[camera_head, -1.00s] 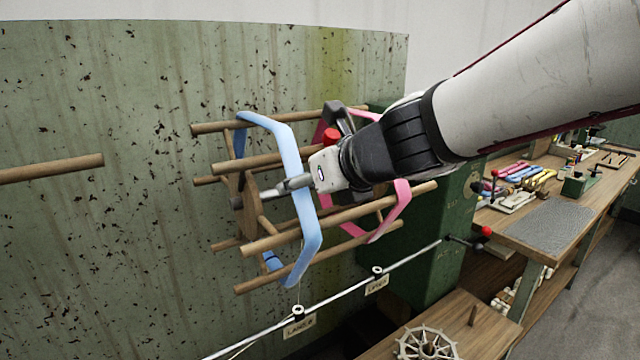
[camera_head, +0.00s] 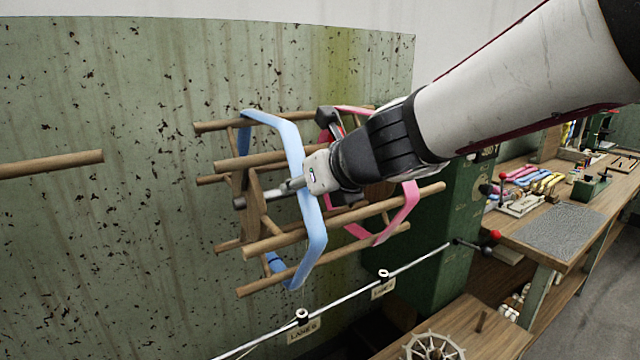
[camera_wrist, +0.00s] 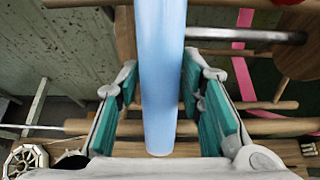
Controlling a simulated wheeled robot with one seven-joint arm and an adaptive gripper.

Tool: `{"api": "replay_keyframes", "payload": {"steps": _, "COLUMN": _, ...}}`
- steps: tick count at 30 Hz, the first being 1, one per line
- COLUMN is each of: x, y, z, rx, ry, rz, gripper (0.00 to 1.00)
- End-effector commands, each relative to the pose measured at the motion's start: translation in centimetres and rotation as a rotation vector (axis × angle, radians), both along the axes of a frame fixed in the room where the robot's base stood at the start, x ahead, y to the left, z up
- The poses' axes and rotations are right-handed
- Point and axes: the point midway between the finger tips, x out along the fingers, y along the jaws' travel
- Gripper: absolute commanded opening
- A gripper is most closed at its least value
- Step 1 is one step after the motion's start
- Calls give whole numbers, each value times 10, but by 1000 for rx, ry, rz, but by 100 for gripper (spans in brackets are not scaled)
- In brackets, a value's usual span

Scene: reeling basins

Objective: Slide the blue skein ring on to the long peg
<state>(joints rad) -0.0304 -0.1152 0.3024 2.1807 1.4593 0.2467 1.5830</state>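The blue skein ring (camera_head: 289,150) hangs around the arms of the wooden reel (camera_head: 250,212), near their left ends. My gripper (camera_head: 268,195) reaches in from the right at the ring's near side. In the wrist view a blue length of the ring (camera_wrist: 161,70) runs between the two teal finger pads of my gripper (camera_wrist: 160,95). The pads stand apart with some space beside the strand, so the fingers look open around it. A long wooden peg (camera_head: 50,167) sticks in from the left picture edge, bare along its visible length.
A pink ring (camera_head: 400,215) sits farther right on the same reel, partly behind my gripper. A metal rail (camera_head: 420,262) with lane tags runs below. A stained green panel (camera_head: 120,260) stands behind. A workbench (camera_head: 560,225) is at the right. Space between peg and reel is clear.

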Motion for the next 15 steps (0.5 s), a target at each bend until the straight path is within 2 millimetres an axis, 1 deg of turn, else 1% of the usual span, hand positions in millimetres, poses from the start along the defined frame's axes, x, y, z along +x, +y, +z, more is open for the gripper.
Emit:
{"api": "replay_keyframes", "payload": {"steps": 1, "x": 0, "y": 0, "z": 0, "rx": 0, "ry": 0, "rz": 0, "gripper": 16}}
{"api": "replay_keyframes", "payload": {"steps": 2, "x": 0, "y": 0, "z": 0, "rx": 0, "ry": 0, "rz": 0, "gripper": 9}}
{"api": "replay_keyframes", "payload": {"steps": 3, "x": 0, "y": 0, "z": 0, "rx": 0, "ry": 0, "rz": 0, "gripper": 0}}
{"api": "replay_keyframes", "payload": {"steps": 15, "x": 0, "y": 0, "z": 0, "rx": 0, "ry": 0, "rz": 0, "gripper": 0}}
